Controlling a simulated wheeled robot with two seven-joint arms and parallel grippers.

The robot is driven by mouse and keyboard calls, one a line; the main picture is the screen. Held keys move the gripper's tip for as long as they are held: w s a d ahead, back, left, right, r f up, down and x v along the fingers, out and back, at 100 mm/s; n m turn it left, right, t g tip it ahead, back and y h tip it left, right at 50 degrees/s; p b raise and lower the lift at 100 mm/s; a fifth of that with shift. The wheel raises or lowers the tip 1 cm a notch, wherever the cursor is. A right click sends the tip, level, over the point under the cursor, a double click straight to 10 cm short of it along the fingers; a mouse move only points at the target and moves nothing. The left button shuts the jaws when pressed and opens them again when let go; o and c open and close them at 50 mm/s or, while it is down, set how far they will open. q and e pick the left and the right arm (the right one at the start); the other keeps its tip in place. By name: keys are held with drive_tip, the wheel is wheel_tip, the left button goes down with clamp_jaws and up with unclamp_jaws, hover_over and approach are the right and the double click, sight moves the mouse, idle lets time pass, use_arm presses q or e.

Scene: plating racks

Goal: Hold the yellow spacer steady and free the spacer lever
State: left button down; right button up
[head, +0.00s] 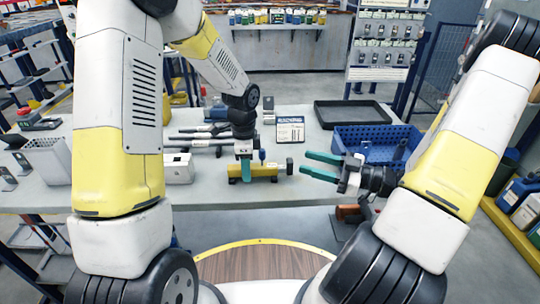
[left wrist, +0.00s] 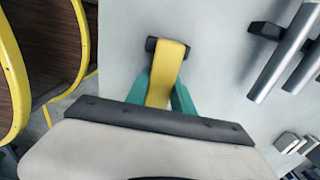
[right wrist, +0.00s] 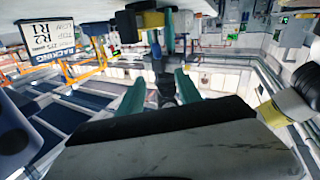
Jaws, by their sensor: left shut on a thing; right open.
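The yellow spacer (head: 264,171) lies along the front part of the grey table. My left gripper (head: 245,170) reaches down from above and is shut on it near its left end. In the left wrist view the spacer (left wrist: 165,75) runs between the two teal fingers, with a dark piece across its far end. A small blue upright part (head: 262,155) stands above the spacer, and a dark block (head: 289,166) is at its right end; I cannot tell which is the lever. My right gripper (head: 318,167) is open and empty, just right of the dark block, fingers pointing left.
A blue crate (head: 375,145) stands behind my right gripper, with a black tray (head: 352,113) behind it. A small sign (head: 290,131) stands behind the spacer. A white box (head: 179,168) is to the left. Bare table lies in front of the spacer.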

sight(262, 158)
drive_tip(key=shift+w+a+f+m+t, duration=0.3)
drive_tip(key=shift+a+f+m, duration=0.1)
drive_tip(key=shift+a+f, duration=0.25)
drive_tip(key=x, duration=1.1)
drive_tip(key=shift+w+f, duration=0.15)
drive_tip(key=shift+w, duration=0.05)
clamp_jaws()
